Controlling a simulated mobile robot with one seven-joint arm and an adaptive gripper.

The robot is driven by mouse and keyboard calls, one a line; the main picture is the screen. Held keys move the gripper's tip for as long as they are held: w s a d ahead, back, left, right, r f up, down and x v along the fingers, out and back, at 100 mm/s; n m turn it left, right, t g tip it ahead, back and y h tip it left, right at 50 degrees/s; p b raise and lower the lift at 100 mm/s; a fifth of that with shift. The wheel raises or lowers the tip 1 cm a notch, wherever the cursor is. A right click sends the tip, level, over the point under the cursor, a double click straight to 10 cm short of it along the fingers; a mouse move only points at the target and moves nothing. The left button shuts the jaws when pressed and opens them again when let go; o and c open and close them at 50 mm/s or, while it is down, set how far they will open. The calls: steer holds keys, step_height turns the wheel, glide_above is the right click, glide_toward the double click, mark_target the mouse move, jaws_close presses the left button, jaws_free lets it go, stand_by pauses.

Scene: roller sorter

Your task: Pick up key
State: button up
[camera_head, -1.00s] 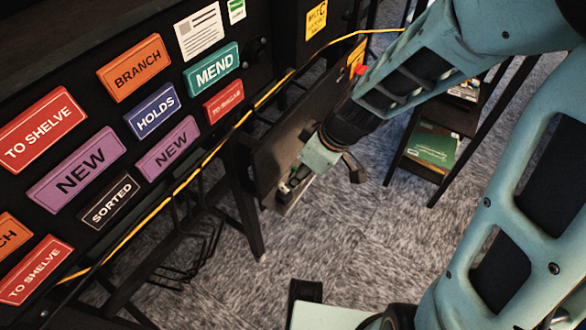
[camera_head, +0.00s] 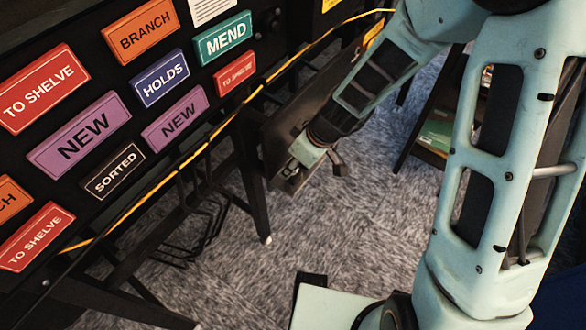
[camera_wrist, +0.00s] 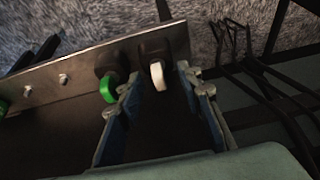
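No shape plainly readable as a key shows. In the wrist view, a dark knob-like piece with a white ring (camera_wrist: 157,76) sits on a metal-edged panel (camera_wrist: 60,82). A similar piece with a green ring (camera_wrist: 108,87) sits to its left. My gripper (camera_wrist: 163,84) is open, its two blue-grey fingers on either side of the white-ringed piece. I cannot tell whether they touch it. In the head view, my gripper (camera_head: 291,175) is at the lower end of the dark panel (camera_head: 290,118), and its fingertips are too small to read.
A black sorter front with coloured labels such as NEW (camera_head: 79,135) fills the left. A yellow cable (camera_head: 215,132) runs along its edge. A dark shelf with a green item (camera_head: 436,134) stands at the right. Thin black wire racks (camera_wrist: 245,60) are close to the right finger.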

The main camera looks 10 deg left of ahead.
steer(key=shift+f, duration=0.1)
jaws_close()
stand_by(0.4)
step_height(320, 180, up, 15)
steer(key=p, duration=0.6)
steer(key=shift+f+p, duration=0.2)
steer(key=shift+p, duration=0.1)
steer(key=shift+w, duration=0.1)
